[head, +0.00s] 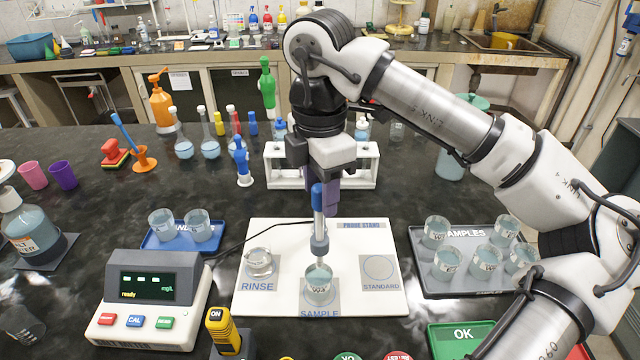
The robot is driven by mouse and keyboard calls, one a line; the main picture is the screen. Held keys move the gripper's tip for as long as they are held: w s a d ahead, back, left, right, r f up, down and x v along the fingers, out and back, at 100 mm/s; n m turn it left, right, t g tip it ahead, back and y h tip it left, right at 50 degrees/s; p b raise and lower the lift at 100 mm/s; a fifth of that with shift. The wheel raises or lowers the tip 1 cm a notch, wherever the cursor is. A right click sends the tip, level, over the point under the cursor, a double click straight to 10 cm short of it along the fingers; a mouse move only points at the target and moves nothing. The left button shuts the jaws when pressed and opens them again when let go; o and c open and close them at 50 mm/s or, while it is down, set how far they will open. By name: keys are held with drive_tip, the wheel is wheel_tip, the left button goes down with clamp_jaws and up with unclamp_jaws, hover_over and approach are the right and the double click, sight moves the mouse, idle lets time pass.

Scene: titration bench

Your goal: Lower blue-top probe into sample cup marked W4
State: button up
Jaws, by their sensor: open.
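The blue-top probe (317,196) stands upright in front of the white board's middle, with a grey collar low on its pale shaft. A sample cup (320,286) stands on the SAMPLE square directly below the collar; its label is too small to read surely. I cannot tell whether the probe's tip is inside this cup. My gripper (328,200) points down just behind the probe's blue top, with its purple-grey fingers partly hidden by it. It is open, and no grip on the probe shows.
The white board (350,236) also carries a RINSE cup (259,263) and an empty STANDARD spot (380,268). Several cups stand on the dark SAMPLES tray (466,286) at right. A blue tray (161,245) and a meter (147,298) reading "ready" are at left. A white rack (276,178) stands behind.

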sight(320, 239)
drive_tip(key=shift+f, duration=0.3)
clamp_jaws()
wheel_tip(320, 239, down, 7)
drive_tip(key=b, duration=0.7)
drive_tip(key=shift+b, duration=0.3)
drive_tip(key=shift+r, duration=0.1)
unclamp_jaws()
